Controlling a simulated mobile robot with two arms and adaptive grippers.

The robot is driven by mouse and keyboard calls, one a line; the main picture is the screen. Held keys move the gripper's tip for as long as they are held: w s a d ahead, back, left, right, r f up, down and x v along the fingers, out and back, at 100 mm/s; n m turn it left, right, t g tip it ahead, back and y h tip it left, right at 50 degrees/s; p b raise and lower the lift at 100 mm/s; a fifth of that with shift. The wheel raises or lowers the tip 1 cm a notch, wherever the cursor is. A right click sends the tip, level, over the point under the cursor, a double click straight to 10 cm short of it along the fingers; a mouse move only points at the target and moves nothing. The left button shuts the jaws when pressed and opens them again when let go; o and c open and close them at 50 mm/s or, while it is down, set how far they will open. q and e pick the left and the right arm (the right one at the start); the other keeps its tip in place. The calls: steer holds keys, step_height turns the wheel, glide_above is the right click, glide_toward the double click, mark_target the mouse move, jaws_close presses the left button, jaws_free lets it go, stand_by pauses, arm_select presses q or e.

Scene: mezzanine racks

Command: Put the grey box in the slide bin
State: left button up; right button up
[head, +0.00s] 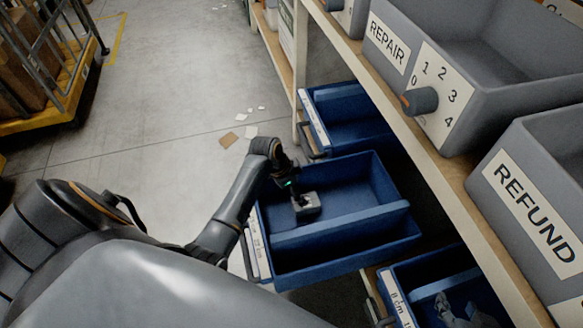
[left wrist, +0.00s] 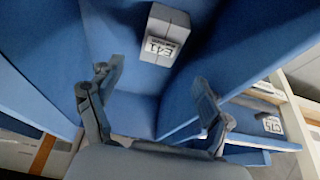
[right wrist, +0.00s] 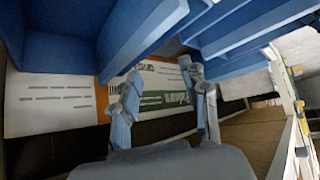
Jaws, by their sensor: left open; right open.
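The grey box (head: 309,206) lies in the rear compartment of a blue bin (head: 345,262) that juts out from under the shelf. In the left wrist view the box (left wrist: 168,22) shows a white label reading E41. My left gripper (head: 292,190) is over that bin, close to the box. Its open fingers (left wrist: 155,82) point towards the box with a gap, and nothing is between them. My right gripper (right wrist: 162,78) is open and empty in its wrist view, below blue bins. I cannot tell which bin is the slide bin.
Another blue bin (head: 345,95) sits behind, and one (head: 480,268) in front holds an unclear grey shape. Above, a wooden shelf edge (head: 425,165) carries grey bins marked REPAIR (head: 500,100) and REFUND (head: 545,140).

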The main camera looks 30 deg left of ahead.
arm_select(q)
steer(key=p+v, duration=0.1)
steer(key=v, duration=0.4)
steer(key=shift+r+p, duration=0.25)
steer(key=shift+p, duration=0.15)
arm_select(e)
steer(key=s+d+f+g, duration=0.1)
steer(key=s+g, duration=0.1)
steer(key=s, duration=0.2)
steer(key=s+d+f+g+h, duration=0.1)
steer(key=s+g, duration=0.1)
steer(key=s, duration=0.3)
steer(key=shift+d+f+g, duration=0.4)
